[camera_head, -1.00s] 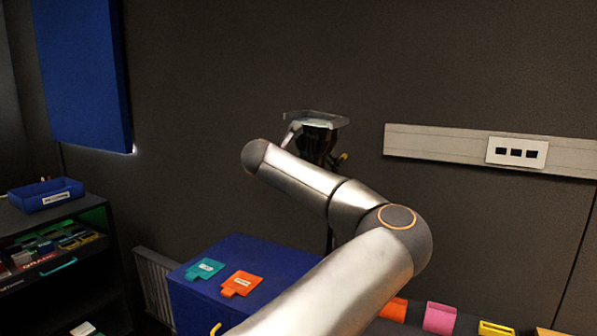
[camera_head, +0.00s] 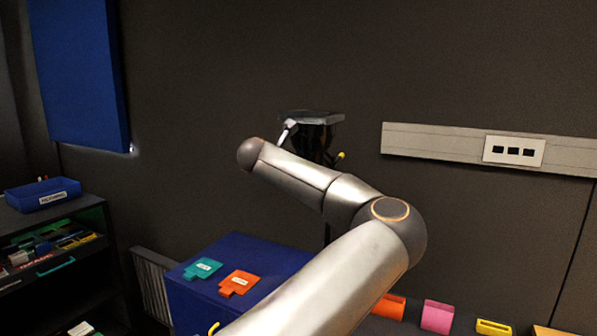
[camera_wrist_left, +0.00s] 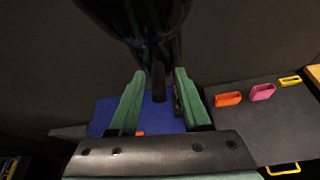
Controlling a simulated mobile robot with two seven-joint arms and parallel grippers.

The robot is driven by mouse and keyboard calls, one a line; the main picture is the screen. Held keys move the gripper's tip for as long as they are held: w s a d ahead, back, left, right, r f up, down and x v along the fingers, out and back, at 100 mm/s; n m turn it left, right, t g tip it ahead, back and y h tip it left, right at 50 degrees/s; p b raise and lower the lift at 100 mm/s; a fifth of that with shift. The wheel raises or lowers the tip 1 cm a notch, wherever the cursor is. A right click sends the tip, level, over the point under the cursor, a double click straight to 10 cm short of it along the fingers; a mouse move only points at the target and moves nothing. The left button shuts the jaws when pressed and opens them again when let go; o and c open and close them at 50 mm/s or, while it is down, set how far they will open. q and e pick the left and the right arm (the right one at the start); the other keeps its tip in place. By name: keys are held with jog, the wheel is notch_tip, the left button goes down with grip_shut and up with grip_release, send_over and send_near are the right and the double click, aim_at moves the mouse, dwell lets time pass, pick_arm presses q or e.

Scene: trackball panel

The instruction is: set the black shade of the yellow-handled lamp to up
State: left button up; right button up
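The lamp's black shade (camera_head: 316,140) stands against the dark wall behind my arm in the head view. A small yellow handle (camera_head: 341,155) sticks out at its right. The lower part of the lamp is mostly hidden by my arm. In the left wrist view a large glossy black form (camera_wrist_left: 150,22), apparently the shade, fills the top. My left gripper (camera_wrist_left: 158,75) has its green fingers apart, with a dark narrow piece (camera_wrist_left: 158,85) between them. I cannot tell whether either finger touches it. My right gripper is not in view.
A blue cabinet (camera_head: 245,250) below carries a teal tag (camera_head: 203,268) and an orange tag (camera_head: 239,283). Orange, pink (camera_head: 437,316) and yellow holders sit at lower right. A grey rail (camera_head: 440,143) is on the wall. Shelves with a blue bin (camera_head: 45,194) stand at left.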

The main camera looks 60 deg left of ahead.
pick_arm(q)
jog(key=shift+r, duration=0.1)
jog(key=b+v, duration=0.2)
jog(key=v, duration=1)
jog(key=shift+s+d, duration=0.2)
jog(key=shift+r, duration=0.1)
